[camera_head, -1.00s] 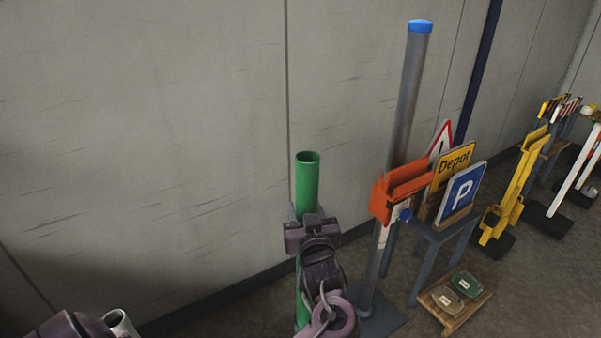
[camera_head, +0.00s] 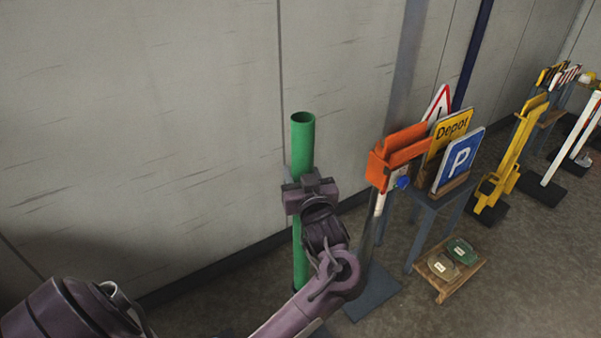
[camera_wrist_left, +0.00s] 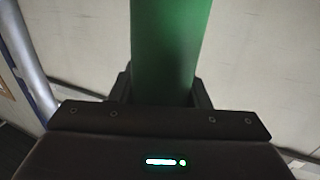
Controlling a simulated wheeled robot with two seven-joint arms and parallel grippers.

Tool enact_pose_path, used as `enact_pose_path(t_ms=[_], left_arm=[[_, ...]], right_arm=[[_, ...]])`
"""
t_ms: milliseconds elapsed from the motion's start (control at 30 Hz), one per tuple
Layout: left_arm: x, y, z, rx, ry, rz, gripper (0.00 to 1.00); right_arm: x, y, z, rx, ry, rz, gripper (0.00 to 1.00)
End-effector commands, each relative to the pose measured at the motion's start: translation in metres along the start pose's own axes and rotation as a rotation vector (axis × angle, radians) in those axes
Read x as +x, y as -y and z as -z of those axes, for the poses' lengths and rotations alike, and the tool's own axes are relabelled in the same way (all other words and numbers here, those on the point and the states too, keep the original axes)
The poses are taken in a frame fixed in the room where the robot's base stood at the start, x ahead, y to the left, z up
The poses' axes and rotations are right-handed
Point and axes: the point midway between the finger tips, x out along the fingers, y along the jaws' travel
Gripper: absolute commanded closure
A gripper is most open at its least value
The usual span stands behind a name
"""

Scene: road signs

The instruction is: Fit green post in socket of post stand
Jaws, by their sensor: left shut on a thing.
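The green post (camera_head: 303,147) stands upright close to the wall in the head view, its open top showing. My left gripper (camera_head: 310,190) is shut on it around mid-height. Below the gripper, the post runs down to a dark lower end near the floor. The green post also fills the upper middle of the left wrist view (camera_wrist_left: 170,50), between the jaws. I cannot make out the post stand or its socket for certain, nor whether the post's lower end is in anything. My right gripper is not in view.
An orange piece (camera_head: 398,155) is beside that pole. A small table (camera_head: 440,200) bears signs. A wooden tray (camera_head: 455,285) lies on the floor. The wall (camera_head: 150,120) is close behind.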

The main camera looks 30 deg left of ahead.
Motion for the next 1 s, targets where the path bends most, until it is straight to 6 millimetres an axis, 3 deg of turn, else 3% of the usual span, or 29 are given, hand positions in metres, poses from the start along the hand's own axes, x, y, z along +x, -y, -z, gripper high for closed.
enact_pose_path(t_ms=[600, 1000], left_arm=[[0.000, 0.000, -0.054, -0.002, -0.004, -0.001, 1.00], [0.000, 0.000, -0.087, 0.000, -0.003, -0.001, 1.00]], right_arm=[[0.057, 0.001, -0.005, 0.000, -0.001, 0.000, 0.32], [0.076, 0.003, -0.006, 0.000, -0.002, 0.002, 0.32]])
